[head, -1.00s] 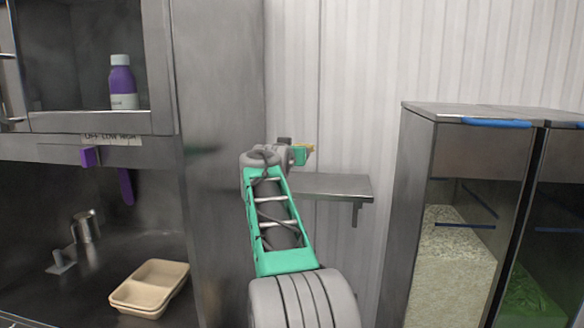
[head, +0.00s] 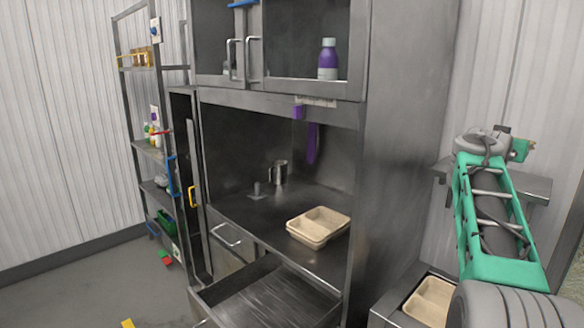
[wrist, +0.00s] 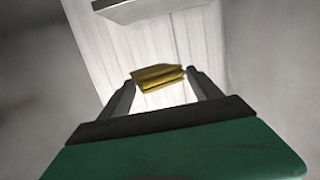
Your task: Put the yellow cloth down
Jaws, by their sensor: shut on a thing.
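The yellow cloth (wrist: 158,77) is folded and pinched between the two dark fingers of my gripper (wrist: 160,84) in the wrist view. My gripper is shut on it, in the air and apart from any surface. In the head view my gripper (head: 521,149) is at the right, by the wall shelf. I cannot clearly make out the cloth there.
A small metal wall shelf (head: 535,184) is behind my arm. A steel cabinet with a counter (head: 315,258) holds a beige divided tray (head: 318,226). A purple bottle (head: 328,60) stands in its upper compartment. A cluttered rack (head: 135,110) stands at far left, with open floor in front.

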